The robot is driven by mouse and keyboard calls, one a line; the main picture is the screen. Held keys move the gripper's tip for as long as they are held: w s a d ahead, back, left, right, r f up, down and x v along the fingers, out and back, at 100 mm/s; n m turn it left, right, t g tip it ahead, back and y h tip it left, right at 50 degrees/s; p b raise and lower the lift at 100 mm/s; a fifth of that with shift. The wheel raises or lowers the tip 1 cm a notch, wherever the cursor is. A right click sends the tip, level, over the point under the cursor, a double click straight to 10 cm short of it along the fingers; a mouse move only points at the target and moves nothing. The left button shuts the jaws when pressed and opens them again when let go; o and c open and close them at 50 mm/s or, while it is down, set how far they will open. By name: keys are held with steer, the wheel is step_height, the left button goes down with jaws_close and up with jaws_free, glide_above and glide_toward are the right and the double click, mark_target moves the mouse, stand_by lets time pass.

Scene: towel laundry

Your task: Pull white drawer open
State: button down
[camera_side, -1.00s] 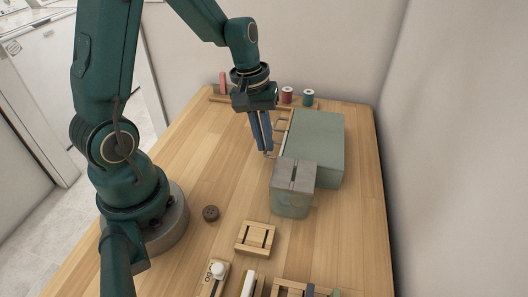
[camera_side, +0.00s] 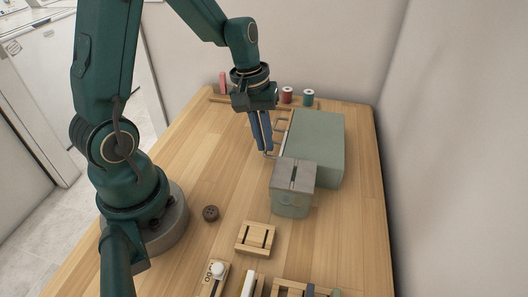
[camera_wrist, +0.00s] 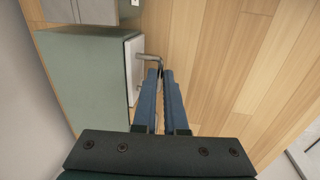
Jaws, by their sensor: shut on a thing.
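The green cabinet (camera_side: 318,140) stands on the table, and it also fills the left of the wrist view (camera_wrist: 85,80). The white drawer's front (camera_wrist: 134,68) lies along the cabinet's side that faces my arm; I cannot make out a gap between them. A bent metal handle (camera_wrist: 152,58) sticks out from this front, and its end shows near my fingertips in the side view (camera_side: 269,155). My gripper (camera_side: 265,151), with blue fingers pointing down, is shut on this handle. The fingertips (camera_wrist: 160,73) partly hide the handle's end.
A grey-green lidded box (camera_side: 292,190) stands close in front of the cabinet. Another handle (camera_side: 281,122) shows farther back. Thread spools (camera_side: 287,95) stand behind. A brown button (camera_side: 211,213) and a wooden block (camera_side: 255,238) lie nearer. The table left of the handle is clear.

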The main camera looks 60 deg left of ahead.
stand_by(0.4)
steer(key=s+a, duration=0.5)
steer(key=shift+s+a, duration=0.15)
steer(key=shift+a, duration=0.1)
steer(key=c, duration=1)
jaws_free()
steer(key=shift+o, duration=0.2)
steer(key=r, duration=0.5)
steer(key=shift+s+a, duration=0.3)
steer(key=shift+s, duration=0.05)
steer(key=shift+d, duration=0.1)
